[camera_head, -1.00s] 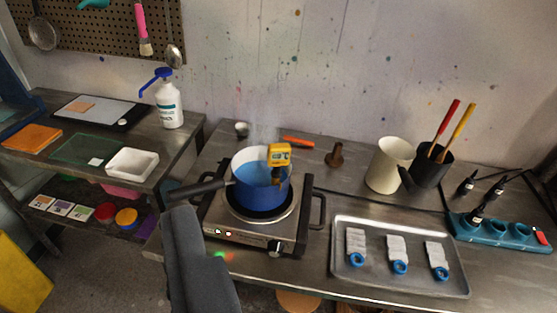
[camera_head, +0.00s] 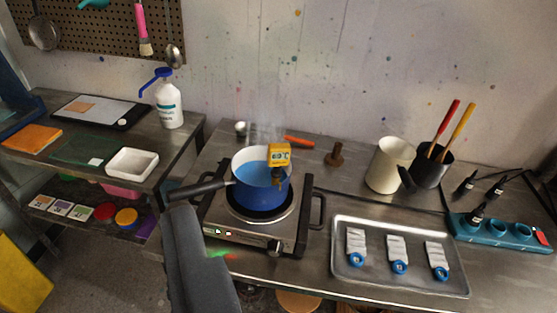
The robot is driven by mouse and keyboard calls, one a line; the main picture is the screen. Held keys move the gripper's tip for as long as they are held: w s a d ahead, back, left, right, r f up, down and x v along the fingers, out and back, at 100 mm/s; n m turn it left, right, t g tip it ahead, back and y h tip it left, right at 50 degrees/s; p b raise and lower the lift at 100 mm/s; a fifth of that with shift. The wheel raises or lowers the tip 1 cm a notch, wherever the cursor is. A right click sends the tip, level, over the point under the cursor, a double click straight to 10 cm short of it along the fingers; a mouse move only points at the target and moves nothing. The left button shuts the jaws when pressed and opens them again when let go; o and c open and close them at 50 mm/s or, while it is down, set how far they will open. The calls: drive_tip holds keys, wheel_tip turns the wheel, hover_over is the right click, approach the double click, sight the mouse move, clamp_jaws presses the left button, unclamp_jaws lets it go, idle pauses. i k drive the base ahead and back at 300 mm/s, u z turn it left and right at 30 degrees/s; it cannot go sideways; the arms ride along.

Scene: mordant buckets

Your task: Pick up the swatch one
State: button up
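Three pale grey-white swatches with blue ring tags lie side by side on a metal tray (camera_head: 345,282) at the front right. The left swatch (camera_head: 355,243), the middle swatch (camera_head: 397,249) and the right swatch (camera_head: 436,256) lie apart from each other, tags toward the front edge. Their tag markings are too small to read, so I cannot tell which is number one. A dark grey part of my arm rises from the bottom, left of the tray. My gripper's fingertips do not show.
A blue pot (camera_head: 255,197) with blue liquid and a yellow thermometer (camera_head: 279,155) steams on a hot plate (camera_head: 240,236) left of the tray. A cream jug (camera_head: 386,165) and a black tool holder (camera_head: 428,168) stand behind the tray. A teal rack (camera_head: 482,232) is at right.

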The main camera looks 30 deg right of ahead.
sight(355, 238)
drive_tip(key=z, duration=1.1)
